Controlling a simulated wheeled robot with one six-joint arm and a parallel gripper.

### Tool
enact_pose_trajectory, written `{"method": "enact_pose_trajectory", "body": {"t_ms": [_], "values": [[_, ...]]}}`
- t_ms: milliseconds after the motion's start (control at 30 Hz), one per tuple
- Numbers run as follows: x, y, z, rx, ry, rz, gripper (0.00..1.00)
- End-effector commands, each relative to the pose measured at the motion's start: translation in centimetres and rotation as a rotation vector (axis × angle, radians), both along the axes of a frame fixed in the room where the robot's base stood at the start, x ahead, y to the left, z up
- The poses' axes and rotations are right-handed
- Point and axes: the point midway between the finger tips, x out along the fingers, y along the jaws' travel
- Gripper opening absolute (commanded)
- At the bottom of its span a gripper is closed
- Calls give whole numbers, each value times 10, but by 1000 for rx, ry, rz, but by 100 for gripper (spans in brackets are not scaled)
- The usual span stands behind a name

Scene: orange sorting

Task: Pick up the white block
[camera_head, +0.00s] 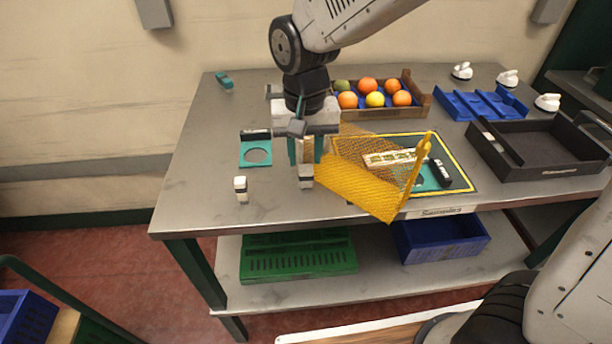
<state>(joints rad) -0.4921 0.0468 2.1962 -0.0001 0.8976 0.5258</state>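A small white block (240,184) with a dark band stands upright on the grey table, left of my gripper. My gripper (306,160) points down over the front middle of the table. A second narrow pale block (306,181), whitish below and tan above, shows between and below its teal fingers. I cannot tell whether the fingers press on it or whether it rests on the table. The first block stands apart from my gripper, nothing touching it.
A yellow mesh basket (365,191) is tilted just right of my gripper, near the front edge. A teal holder (256,146) lies behind the left block. An orange crate (416,101), blue tray (480,105) and black tray (535,150) stand farther right. The table's left side is mostly clear.

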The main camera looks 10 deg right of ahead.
Motion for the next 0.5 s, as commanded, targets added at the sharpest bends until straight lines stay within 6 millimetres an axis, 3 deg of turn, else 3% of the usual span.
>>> {"method": "enact_pose_trajectory", "body": {"t_ms": [500], "values": [[-3, -2, -67, -2, 4, -1, 33]]}}
